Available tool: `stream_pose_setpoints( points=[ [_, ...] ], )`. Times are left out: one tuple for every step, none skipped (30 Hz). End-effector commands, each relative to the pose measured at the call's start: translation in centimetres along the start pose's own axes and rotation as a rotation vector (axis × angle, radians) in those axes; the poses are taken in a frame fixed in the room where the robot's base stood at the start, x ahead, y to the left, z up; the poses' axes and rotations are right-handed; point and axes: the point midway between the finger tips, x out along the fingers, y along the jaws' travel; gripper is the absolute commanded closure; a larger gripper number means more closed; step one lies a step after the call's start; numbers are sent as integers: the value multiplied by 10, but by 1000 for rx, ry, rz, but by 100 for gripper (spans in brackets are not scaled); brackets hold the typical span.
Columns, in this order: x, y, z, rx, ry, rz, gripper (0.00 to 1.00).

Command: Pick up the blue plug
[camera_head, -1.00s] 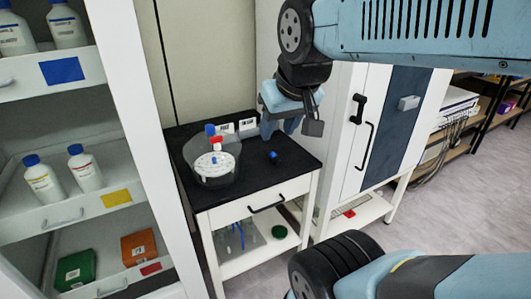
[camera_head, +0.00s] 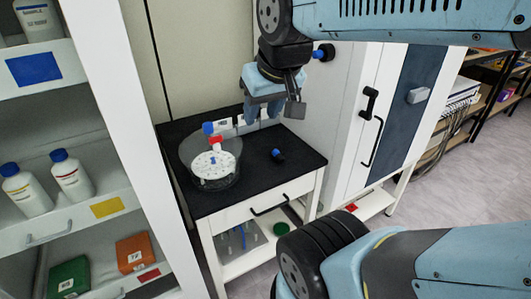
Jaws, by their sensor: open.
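A small blue plug (camera_head: 277,155) with a dark end lies on the black top of a white cart, right of a clear round vessel. My gripper (camera_head: 263,113) is open and hangs above the back of the cart top, higher than the plug and slightly left of it in the picture. It is apart from the plug, and nothing shows between its fingers. A second blue-ended dark part (camera_head: 323,52) sticks out beside my wrist, near the white cabinet; its mounting is partly hidden by my arm.
The clear vessel (camera_head: 213,170) holds a white perforated disc and has a red and blue fitting on top. The black cart top (camera_head: 285,178) is bare around the plug. A white cabinet (camera_head: 345,110) stands right of the cart, and shelves with bottles (camera_head: 70,175) stand left.

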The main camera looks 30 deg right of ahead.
Motion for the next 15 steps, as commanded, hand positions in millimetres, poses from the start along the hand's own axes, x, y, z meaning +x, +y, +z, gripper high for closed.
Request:
stream_pose_setpoints(
  points=[
    [0,0,0,0,0,0,57],
    [0,0,0,0,0,0,56],
    [0,0,0,3,0,-1,52],
    [0,0,-1,8,-1,-2,49],
    [1,0,-2,19,-3,-4,46],
    [3,1,-3,41,-7,-10,42],
    [5,1,-5,67,-12,-15,39],
    [8,6,-7,97,-18,-22,38],
    [12,14,-11,150,-27,-34,38],
    [16,16,-14,201,-35,-43,38],
    [21,17,-18,257,-44,-53,38],
    [28,20,-23,343,-60,-67,38],
    [34,21,-27,413,-72,-75,38],
    [40,23,-32,485,-83,-84,38],
    [48,27,-37,587,-100,-95,38]
  ],
)
